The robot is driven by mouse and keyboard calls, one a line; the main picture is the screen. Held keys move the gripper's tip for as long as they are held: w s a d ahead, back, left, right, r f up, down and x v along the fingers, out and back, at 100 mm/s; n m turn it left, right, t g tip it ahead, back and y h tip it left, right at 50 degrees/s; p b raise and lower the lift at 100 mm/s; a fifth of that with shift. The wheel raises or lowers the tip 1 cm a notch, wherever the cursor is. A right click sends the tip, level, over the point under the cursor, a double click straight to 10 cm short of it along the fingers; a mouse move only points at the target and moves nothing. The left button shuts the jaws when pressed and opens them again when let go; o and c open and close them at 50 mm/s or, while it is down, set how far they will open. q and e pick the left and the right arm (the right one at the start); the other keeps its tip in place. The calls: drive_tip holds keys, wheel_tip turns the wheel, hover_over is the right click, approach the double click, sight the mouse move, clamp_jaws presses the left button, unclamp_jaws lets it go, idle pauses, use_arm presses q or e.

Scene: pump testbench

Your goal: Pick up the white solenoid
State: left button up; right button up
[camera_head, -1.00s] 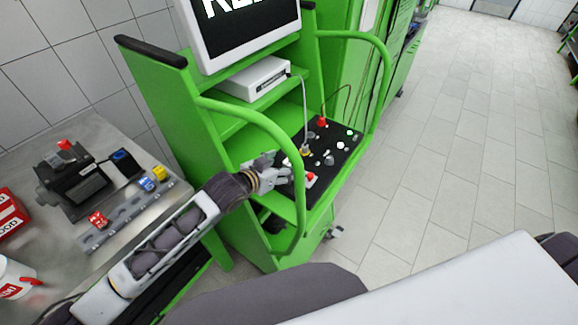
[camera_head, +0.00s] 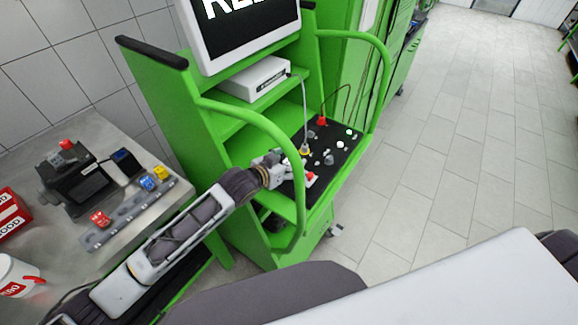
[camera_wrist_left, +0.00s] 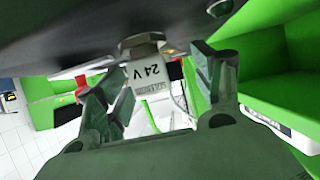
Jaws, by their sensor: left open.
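The white solenoid (camera_wrist_left: 148,80), marked "24 V", hangs from a metal nut under the dark panel in the left wrist view. My left gripper (camera_wrist_left: 164,74) is open, with its two fingers on either side of the solenoid. A gap shows between the solenoid and the right-hand finger; the left-hand finger is close to it, and I cannot tell if they touch. In the head view my left gripper (camera_head: 289,168) is at the near left part of the black panel (camera_head: 338,160) on the green bench. I cannot make out the solenoid in the head view.
A green tube rail (camera_head: 290,160) curves in front of my left wrist. A red plug (camera_head: 322,121) with a cable and a red button (camera_head: 310,176) are on the panel. A metal table (camera_head: 150,190) with parts stands on the left. The floor on the right is clear.

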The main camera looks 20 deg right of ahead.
use_arm(q)
drive_tip(key=c, duration=1.3)
drive_tip(key=shift+o, duration=0.2)
drive_tip(key=shift+r+b, duration=0.6)
drive_tip(key=shift+r, duration=4.45)
